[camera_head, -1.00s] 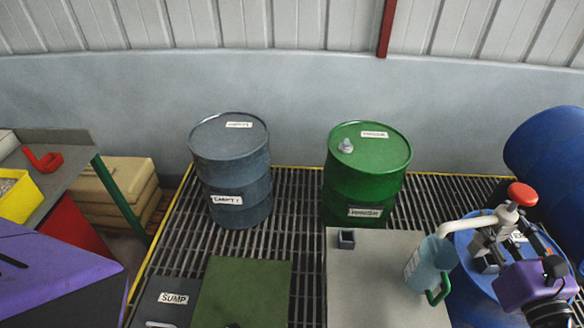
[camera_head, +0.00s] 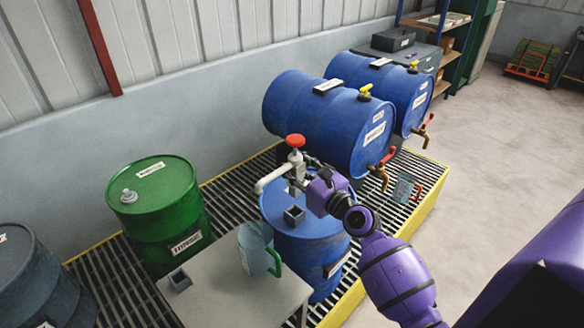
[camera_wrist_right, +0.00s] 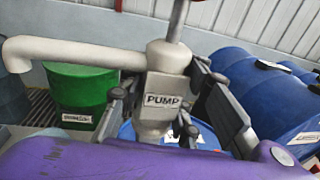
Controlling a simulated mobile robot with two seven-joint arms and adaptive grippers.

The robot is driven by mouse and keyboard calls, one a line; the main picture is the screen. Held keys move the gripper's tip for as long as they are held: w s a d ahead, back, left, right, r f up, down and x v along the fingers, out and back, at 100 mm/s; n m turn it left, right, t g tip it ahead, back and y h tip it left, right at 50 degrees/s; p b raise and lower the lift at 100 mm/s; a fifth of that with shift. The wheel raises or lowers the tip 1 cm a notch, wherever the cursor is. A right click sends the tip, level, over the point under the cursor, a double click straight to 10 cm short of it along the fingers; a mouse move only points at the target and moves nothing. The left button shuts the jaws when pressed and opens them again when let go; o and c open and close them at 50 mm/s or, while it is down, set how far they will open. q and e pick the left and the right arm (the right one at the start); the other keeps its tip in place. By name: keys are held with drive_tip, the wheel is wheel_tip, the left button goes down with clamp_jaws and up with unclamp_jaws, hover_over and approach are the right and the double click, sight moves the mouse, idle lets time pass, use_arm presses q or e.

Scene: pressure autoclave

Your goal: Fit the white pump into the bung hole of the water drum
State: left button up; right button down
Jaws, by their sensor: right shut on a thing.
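The white pump (camera_head: 294,172) has a red knob on top and a spout pointing left. In the right wrist view the pump (camera_wrist_right: 160,88) stands upright between the fingers, its PUMP label facing the camera. My right gripper (camera_head: 302,180) is shut on the pump body, over the upright blue water drum (camera_head: 325,250). A small dark square socket (camera_head: 294,214) shows on the drum top, just below the pump in the picture. The pump's lower end is partly hidden, so I cannot tell whether it is in a hole. My left gripper is not in view.
A pale blue jug (camera_head: 255,248) with a green handle stands on a grey table (camera_head: 225,290) beside the drum. A green drum (camera_head: 160,205) stands left. Two blue drums lie behind, with taps (camera_head: 380,172). Floor to the right is clear.

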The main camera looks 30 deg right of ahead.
wheel_tip(320, 180, down, 4)
drive_tip(key=shift+r+b, duration=0.2)
drive_tip(key=shift+b, duration=0.9)
drive_tip(key=shift+f, duration=0.4)
drive_tip(key=shift+f+b, duration=0.3)
drive_tip(key=shift+b, duration=0.2)
drive_tip(key=shift+f+b, duration=0.3)
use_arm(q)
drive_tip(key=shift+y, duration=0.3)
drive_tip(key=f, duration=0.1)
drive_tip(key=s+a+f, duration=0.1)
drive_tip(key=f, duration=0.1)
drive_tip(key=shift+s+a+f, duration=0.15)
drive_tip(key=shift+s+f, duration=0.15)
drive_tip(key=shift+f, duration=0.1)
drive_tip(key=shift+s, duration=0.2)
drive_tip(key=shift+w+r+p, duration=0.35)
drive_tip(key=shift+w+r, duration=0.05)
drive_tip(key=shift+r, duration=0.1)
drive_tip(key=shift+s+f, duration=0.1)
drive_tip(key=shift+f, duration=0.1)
use_arm(e)
drive_tip(key=shift+f, duration=0.15)
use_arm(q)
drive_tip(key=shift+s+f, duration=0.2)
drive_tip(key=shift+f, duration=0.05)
use_arm(e)
drive_tip(key=shift+f, duration=0.2)
